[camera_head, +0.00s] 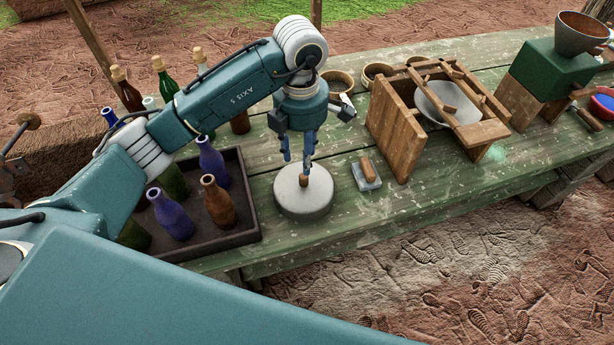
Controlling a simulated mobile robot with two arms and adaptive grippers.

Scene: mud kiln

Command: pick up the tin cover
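The tin cover (302,199) is a round, pale grey lid with a small brown wooden knob (304,181) on top. It lies flat on the green table, just right of the dark bottle tray. My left gripper (297,166) points down right above the cover, its blue fingers apart with a gap between them. One fingertip overlaps the top of the knob in the picture; I cannot tell whether it touches. The cover rests on the table. My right gripper is not in view.
The dark tray (246,236) with several blue, green and brown bottles stands left. A wooden-handled float (368,175) lies close to the cover's right. A wooden frame (396,129) holding a white bowl (449,101) stands farther right. The green table (345,220) is bare in front.

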